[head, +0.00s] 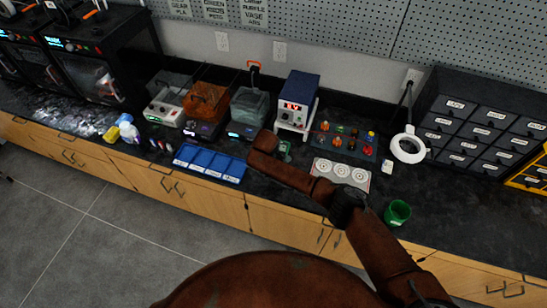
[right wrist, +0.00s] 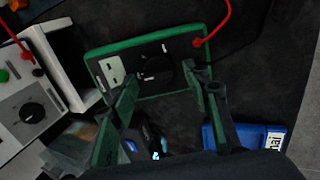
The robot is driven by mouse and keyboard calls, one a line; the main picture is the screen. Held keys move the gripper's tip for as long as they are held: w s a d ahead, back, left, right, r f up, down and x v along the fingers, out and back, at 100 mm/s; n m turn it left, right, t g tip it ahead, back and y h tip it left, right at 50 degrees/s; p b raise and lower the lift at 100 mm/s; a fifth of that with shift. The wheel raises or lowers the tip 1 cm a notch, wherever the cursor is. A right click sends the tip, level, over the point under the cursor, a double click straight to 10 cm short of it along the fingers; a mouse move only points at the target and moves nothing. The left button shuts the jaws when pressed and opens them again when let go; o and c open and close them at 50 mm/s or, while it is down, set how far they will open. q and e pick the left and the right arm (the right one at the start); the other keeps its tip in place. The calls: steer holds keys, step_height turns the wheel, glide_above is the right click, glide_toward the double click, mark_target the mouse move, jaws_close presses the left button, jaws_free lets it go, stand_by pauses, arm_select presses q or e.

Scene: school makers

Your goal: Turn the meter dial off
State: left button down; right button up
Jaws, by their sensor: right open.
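The meter (right wrist: 110,72) is a dark unit with a green border. It lies under my right gripper in the right wrist view. Its round black dial (right wrist: 163,72) sits between the fingertips, with small white marks beside it. A pale display shows at its left end. In the head view only a green bit of it (head: 286,147) shows beside my right arm. My right gripper (right wrist: 163,84) is open, with one finger on each side of the dial. I cannot tell whether the fingers touch it. My left gripper is not in view.
A red lead (right wrist: 222,25) plugs into the meter's edge. A pale instrument (right wrist: 22,100) with a black knob stands close on its left. A blue tray (head: 210,164) with labels, a blue-topped power supply (head: 299,86) and a green cup (head: 397,213) share the dark bench.

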steer(key=v, duration=1.2)
stand_by(0.4)
